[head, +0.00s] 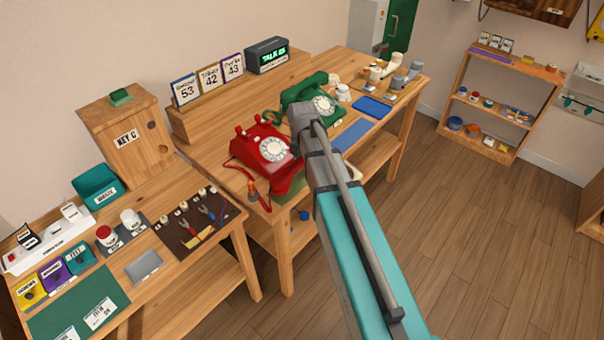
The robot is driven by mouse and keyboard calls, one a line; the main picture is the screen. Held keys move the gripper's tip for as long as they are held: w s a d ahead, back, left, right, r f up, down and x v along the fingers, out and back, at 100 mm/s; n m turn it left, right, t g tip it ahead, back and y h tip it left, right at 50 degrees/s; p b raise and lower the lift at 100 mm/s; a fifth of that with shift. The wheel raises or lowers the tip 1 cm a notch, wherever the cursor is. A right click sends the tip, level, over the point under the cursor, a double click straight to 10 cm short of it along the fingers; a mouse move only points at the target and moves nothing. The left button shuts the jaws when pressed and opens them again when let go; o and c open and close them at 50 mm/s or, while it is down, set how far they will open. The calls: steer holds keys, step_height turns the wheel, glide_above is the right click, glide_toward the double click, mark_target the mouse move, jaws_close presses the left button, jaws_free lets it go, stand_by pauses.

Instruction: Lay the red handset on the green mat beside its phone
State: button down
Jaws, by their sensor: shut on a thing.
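The red dial phone (264,150) stands on the middle bench, its dial facing up and its cradle prongs bare. A red cord (236,166) runs round its left side to the front edge. The green mat (290,192) shows only as a strip beside the phone, partly behind my arm. My gripper (296,151) is just right of the red phone, mostly hidden by my own wrist. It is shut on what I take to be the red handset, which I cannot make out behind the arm.
A green dial phone (305,96) stands just behind my wrist. A blue mat (354,135) and a blue tray (373,106) lie to the right. A tool mat (197,218) and the wooden KEY C box (128,135) are on the left. The floor at right is clear.

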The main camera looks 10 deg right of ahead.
mark_target(302, 177)
steer(key=shift+w+f, duration=0.1)
stand_by(0.3)
steer(key=shift+w+d+f+b, duration=0.1)
steer(key=shift+w+f+b, duration=0.25)
steer(key=shift+f+b, duration=1.55)
steer(key=shift+b, duration=0.1)
steer(key=shift+f, duration=0.15)
steer(key=shift+c, duration=1.5)
jaws_free()
steer(key=shift+r, duration=0.2)
step_height(302, 177, up, 12)
steer(key=p, duration=1.2)
